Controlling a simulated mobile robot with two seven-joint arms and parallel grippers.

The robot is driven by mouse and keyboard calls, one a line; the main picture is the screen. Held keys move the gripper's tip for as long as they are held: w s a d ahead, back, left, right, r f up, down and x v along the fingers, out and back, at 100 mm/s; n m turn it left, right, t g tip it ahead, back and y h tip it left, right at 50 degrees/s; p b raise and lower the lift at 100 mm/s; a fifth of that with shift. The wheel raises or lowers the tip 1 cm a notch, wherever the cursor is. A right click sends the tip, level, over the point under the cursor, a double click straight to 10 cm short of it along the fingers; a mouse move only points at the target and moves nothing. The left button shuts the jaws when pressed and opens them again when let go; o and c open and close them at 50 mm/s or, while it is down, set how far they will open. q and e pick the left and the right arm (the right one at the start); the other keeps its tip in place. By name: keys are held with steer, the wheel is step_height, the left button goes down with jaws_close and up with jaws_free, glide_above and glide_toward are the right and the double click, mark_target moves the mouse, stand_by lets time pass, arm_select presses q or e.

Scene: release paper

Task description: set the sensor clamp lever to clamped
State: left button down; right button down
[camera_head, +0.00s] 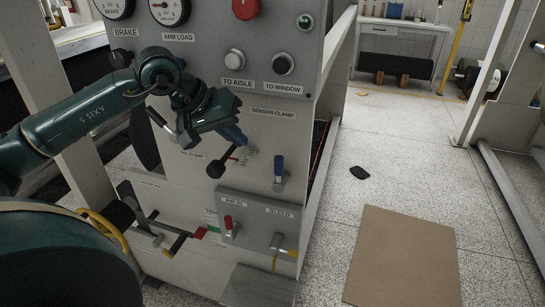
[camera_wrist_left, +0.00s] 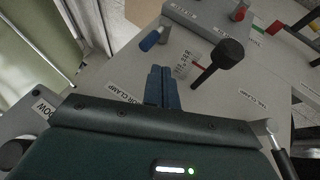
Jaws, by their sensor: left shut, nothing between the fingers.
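The "SENSOR CLAMP" label (camera_head: 273,113) is on the upright grey panel, partly hidden by my gripper in the wrist view. A black-knobbed lever (camera_head: 215,170) sits below and left of the label, beside a small marked plate (camera_head: 244,155). The lever also shows in the left wrist view (camera_wrist_left: 229,54). A blue-handled lever (camera_head: 279,166) stands upright below the label; it also shows in the wrist view (camera_wrist_left: 150,40). I cannot tell which lever the label names. My left gripper (camera_head: 236,136) is shut and empty, its blue fingers (camera_wrist_left: 162,84) just above the black knob in the head view.
A red-tipped lever (camera_head: 199,233) sticks out at lower left. Knobs and gauges are above. A brown mat (camera_head: 405,258) lies on the open floor at right.

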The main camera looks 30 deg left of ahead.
mark_target(281, 169)
arm_select(q)
steer(key=shift+s+a, duration=0.1)
arm_select(e)
steer(key=shift+s+a, duration=0.1)
steer(key=shift+a, duration=0.1)
steer(key=shift+r, duration=0.1)
arm_select(q)
steer(key=p+x, duration=0.2)
steer(key=x, duration=0.8)
arm_select(e)
steer(key=shift+d+r, duration=0.2)
steer(key=shift+d, duration=0.4)
steer(key=shift+d, duration=0.15)
arm_select(q)
steer(key=shift+d+r, duration=0.15)
steer(key=shift+d, duration=0.15)
arm_select(e)
steer(key=shift+d, duration=0.55)
arm_select(q)
steer(key=shift+y, duration=0.3)
arm_select(e)
steer(key=shift+d, duration=0.1)
